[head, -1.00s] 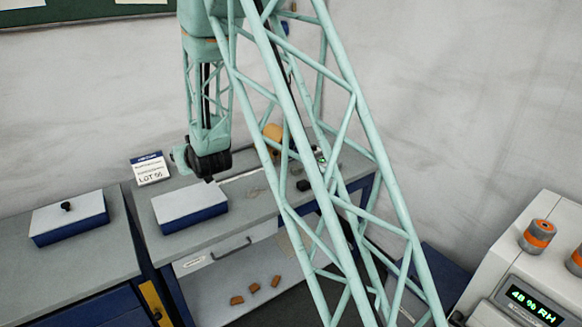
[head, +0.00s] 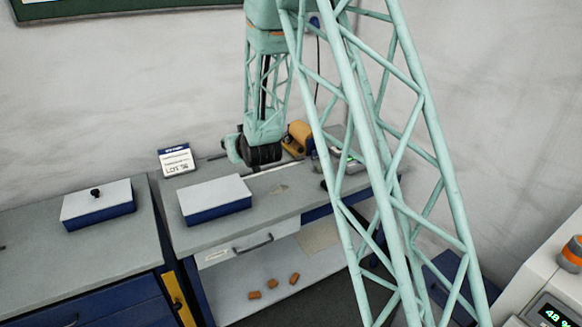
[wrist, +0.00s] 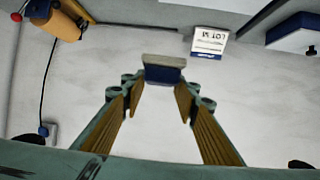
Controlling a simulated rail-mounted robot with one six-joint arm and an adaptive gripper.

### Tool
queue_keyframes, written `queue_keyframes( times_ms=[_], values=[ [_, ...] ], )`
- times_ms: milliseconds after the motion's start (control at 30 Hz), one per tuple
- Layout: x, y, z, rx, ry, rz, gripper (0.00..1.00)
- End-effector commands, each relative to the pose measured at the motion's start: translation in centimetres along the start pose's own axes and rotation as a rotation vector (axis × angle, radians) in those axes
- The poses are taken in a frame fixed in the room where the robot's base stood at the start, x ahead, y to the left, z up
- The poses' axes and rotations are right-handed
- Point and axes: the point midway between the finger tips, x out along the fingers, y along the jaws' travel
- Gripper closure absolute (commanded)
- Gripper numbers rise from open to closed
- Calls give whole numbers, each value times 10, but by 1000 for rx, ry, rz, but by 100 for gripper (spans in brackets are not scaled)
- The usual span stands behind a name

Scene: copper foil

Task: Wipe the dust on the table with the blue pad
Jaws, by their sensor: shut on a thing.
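My gripper (wrist: 163,82) is shut on the blue pad (wrist: 165,74), a small block with a blue body and a grey face, held between the fingertips in the wrist view. In the head view my gripper (head: 231,148) is above the back of the grey table (head: 225,231), pointing toward the wall; the pad cannot be made out there. A faint brownish dust patch (head: 278,188) lies on the tabletop, right of the white-lidded blue box. The pad appears to be off the tabletop.
The white-lidded blue box (head: 215,198) stands on the table left of the dust. A LOT 56 card (head: 176,160) stands at the back left. A yellow-orange device (head: 298,139) stands at the back right. A second lidded box (head: 97,203) sits on the left cabinet.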

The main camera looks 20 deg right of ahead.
Motion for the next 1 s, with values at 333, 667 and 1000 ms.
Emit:
queue_keyframes(
  times_ms=[333, 667, 1000],
  values=[
    [23, 29, 19, -3, 5, -5, 83],
    [65, 94, 60, -10, 9, -21, 83],
    [100, 170, 111, -18, 8, -39, 83]
  ],
)
